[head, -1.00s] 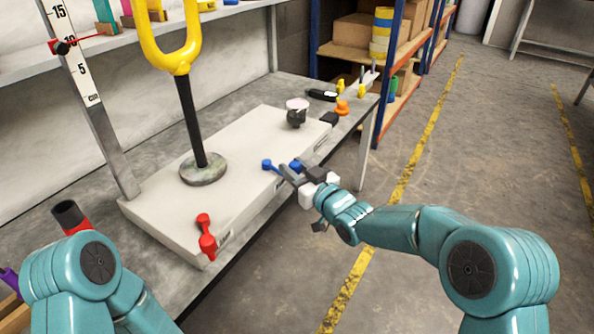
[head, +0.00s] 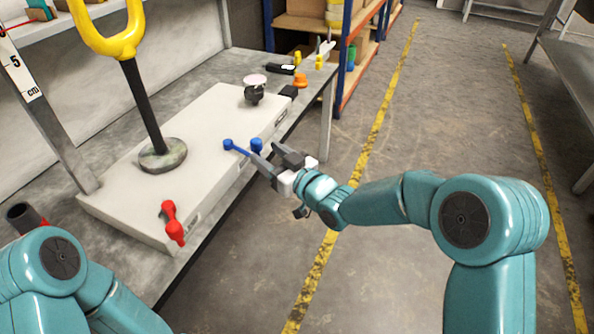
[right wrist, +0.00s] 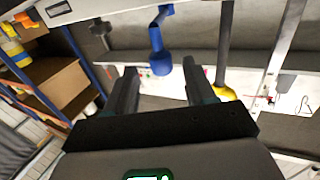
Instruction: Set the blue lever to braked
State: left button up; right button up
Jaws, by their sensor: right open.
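The blue lever (head: 229,144) is on the front edge of a pale raised panel (head: 212,108). Its arm runs right to a blue knob (head: 257,146). My right gripper (head: 264,154) is open at the knob, with one finger on each side of it in the head view. In the right wrist view the blue lever (right wrist: 159,62) shows ahead, between the two fingers and apart from both. Any contact is hard to judge from the head view. My left gripper is out of view; only part of my left arm shows. The braked marking is not readable.
A red lever (head: 171,223) is nearer on the same panel. A black post with a yellow fork (head: 140,100) stands on it. A dark knob (head: 254,92) and an orange piece (head: 300,80) are farther back. Open floor (head: 400,130) lies right of the bench.

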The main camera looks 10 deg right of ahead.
jog(key=p+v, duration=0.1)
jog(key=v, duration=1)
jog(key=shift+s, duration=0.15)
jog(key=shift+d, duration=0.1)
